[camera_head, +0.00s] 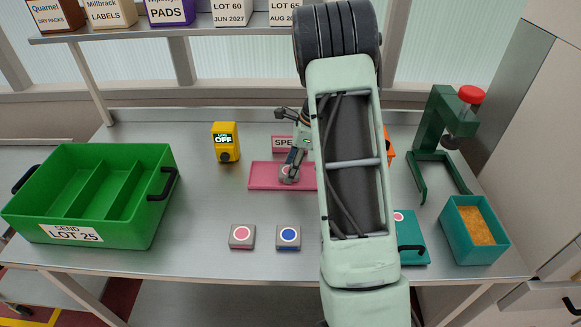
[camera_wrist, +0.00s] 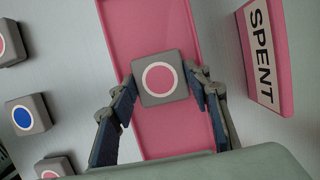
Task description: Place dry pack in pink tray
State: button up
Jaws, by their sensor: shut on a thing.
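My gripper (camera_wrist: 163,88) is shut on a grey square pack (camera_wrist: 160,71) with a pink dot in a white ring. The fingers hold it by two opposite sides. The pack is over the pink tray (camera_wrist: 165,140), within its width; I cannot tell whether it touches the tray floor. In the head view my gripper (camera_head: 290,172) is at the pink tray (camera_head: 263,183), whose right part is hidden by my arm. A pink SPENT sign (camera_wrist: 269,50) stands beside the tray.
A pink-dot pack (camera_head: 242,245) and a blue-dot pack (camera_head: 288,246) lie in front. A green crate (camera_head: 152,214) stands left, a yellow device (camera_head: 226,143) reading OFF behind. Right are a green press (camera_head: 424,140) and teal bin (camera_head: 470,247) of orange grains. My arm hides the middle.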

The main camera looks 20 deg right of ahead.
jog(key=o, duration=0.9)
jog(key=shift+f, duration=0.1)
jog(key=v, duration=1.2)
jog(key=shift+r, duration=0.25)
